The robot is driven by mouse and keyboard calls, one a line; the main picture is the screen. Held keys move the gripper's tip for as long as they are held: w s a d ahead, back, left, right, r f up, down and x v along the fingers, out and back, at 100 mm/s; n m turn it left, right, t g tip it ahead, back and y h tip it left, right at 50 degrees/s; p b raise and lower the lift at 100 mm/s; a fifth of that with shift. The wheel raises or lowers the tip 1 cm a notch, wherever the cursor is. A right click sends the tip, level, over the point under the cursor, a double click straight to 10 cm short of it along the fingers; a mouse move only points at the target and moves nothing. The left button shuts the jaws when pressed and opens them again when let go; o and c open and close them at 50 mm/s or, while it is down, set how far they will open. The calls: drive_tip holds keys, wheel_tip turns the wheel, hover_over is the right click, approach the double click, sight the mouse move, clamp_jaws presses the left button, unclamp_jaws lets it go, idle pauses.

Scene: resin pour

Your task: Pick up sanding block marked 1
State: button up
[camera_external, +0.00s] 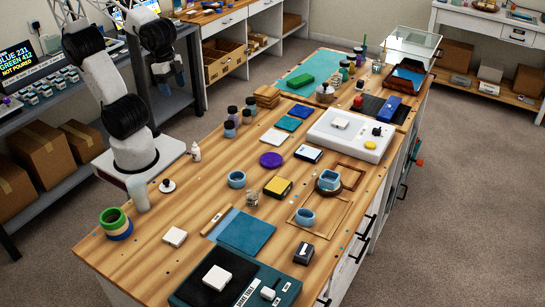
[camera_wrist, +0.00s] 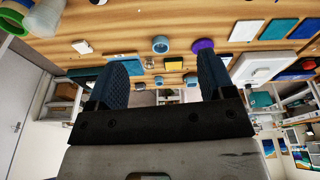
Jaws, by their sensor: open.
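A dark block with a pale mark on it (camera_external: 303,253) lies near the front right edge of the wooden bench; it looks like a sanding block, but I cannot read a number. A yellow and black block (camera_external: 278,187) lies mid-bench and also shows in the wrist view (camera_wrist: 173,63); no number is legible there either. My gripper (camera_external: 172,86) is raised, well away from both blocks, at the upper left in the external view. In the wrist view its two dark blue fingers are spread wide, and my gripper (camera_wrist: 162,65) holds nothing.
A purple disc (camera_external: 271,160), a blue cup (camera_external: 236,179) and a glass jar (camera_external: 252,197) stand around the yellow block. A blue sheet (camera_external: 246,232) and a teal-rimmed machine (camera_external: 286,296) lie near the dark block.

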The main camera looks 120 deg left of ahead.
drive_tip(key=w+d+r+n, duration=0.1)
drive_tip(key=w+n, duration=0.1)
drive_tip(key=w, duration=0.5)
drive_tip(key=w+d+r+n, duration=0.1)
drive_tip(key=w+r+n, duration=0.1)
drive_tip(key=w, duration=0.6)
drive_tip(key=n+g, duration=0.3)
drive_tip(key=n, duration=1.1)
hover_over(304, 249)
wheel_tip(304, 249, down, 22)
drive_tip(key=shift+s+a+f, duration=0.1)
drive_tip(key=shift+s, duration=0.05)
drive_tip(key=shift+f, duration=0.1)
drive_tip(key=shift+f, duration=0.15)
drive_tip(key=shift+f, duration=1.2)
drive_tip(key=shift+f, duration=0.1)
